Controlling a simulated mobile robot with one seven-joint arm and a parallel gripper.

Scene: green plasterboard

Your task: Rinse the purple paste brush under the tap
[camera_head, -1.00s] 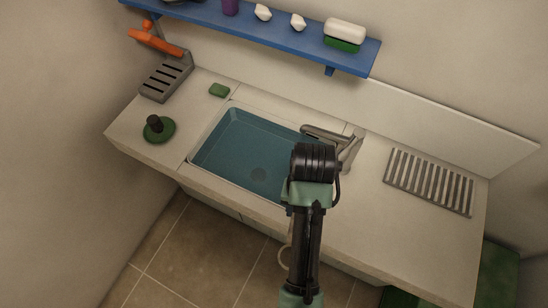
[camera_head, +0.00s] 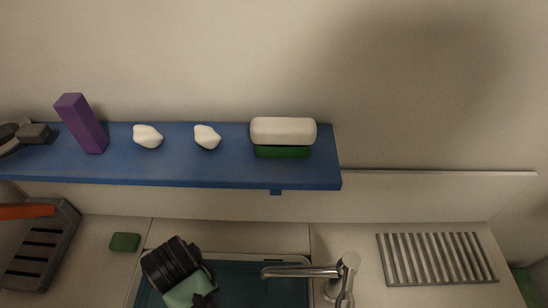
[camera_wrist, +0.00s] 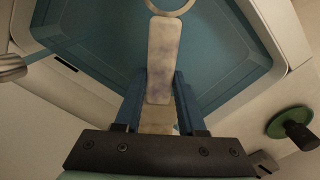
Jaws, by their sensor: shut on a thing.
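My gripper (camera_wrist: 158,100) is shut on the brush (camera_wrist: 162,55), a flat, pale strip with faint purple smears and a ring at its far end. The brush shows only in the wrist view, between the blue fingers and over the teal sink basin (camera_wrist: 225,55). In the head view, my dark wrist is over the left part of the basin (camera_head: 240,285), left of the tap, and hides my fingers and the brush. The metal tap (camera_head: 300,271) has its spout pointing left over the basin. I see no water running.
A blue shelf (camera_head: 200,172) above the counter holds a purple block (camera_head: 82,124), two white lumps (camera_head: 148,136) and a white-and-green sponge (camera_head: 283,137). A green block (camera_head: 124,242) and grey slotted rack (camera_head: 42,245) are left. A drain grille (camera_head: 436,258) is right.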

